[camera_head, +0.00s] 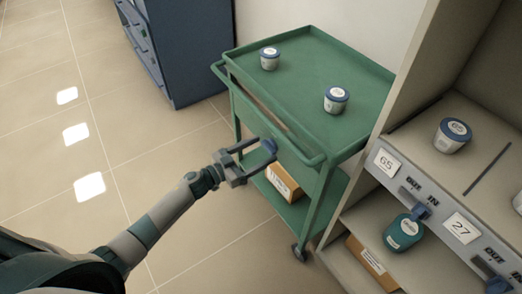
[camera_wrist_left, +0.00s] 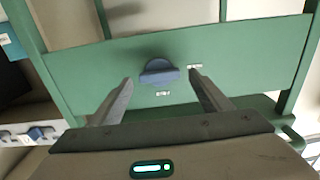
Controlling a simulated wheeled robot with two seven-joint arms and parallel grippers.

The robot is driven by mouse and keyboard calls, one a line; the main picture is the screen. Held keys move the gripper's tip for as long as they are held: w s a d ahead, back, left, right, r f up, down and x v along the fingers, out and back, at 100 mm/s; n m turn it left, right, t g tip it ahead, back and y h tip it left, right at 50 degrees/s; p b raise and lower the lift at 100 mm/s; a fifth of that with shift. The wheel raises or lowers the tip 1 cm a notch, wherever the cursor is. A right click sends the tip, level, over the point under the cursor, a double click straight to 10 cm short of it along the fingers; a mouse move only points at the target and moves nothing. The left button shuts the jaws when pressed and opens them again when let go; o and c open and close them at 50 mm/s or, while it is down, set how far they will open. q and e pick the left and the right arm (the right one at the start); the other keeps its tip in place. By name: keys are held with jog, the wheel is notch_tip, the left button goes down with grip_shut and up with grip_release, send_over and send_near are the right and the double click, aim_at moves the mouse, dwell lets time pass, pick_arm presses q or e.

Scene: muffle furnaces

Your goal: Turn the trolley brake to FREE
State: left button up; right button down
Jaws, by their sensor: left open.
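The green trolley (camera_head: 305,85) stands against the wall. A blue brake knob (camera_wrist_left: 158,72) is on its green end panel (camera_wrist_left: 240,50). The knob also shows in the head view (camera_head: 269,146), partly behind a finger. Two small white labels are by the knob, one to its right (camera_wrist_left: 194,66) and one below it (camera_wrist_left: 163,93); their text is too small to read. My left gripper (camera_head: 260,151) is open in front of the panel. In the left wrist view its fingers lie left and right of the knob, apart from it. My right gripper is out of view.
A shelf unit (camera_head: 400,170) stands close on the right. The floor at left is clear.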

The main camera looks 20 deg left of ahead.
pick_arm(q)
jog(key=shift+w+d, duration=0.25)
jog(key=c, duration=1)
jog(key=shift+c, duration=0.2)
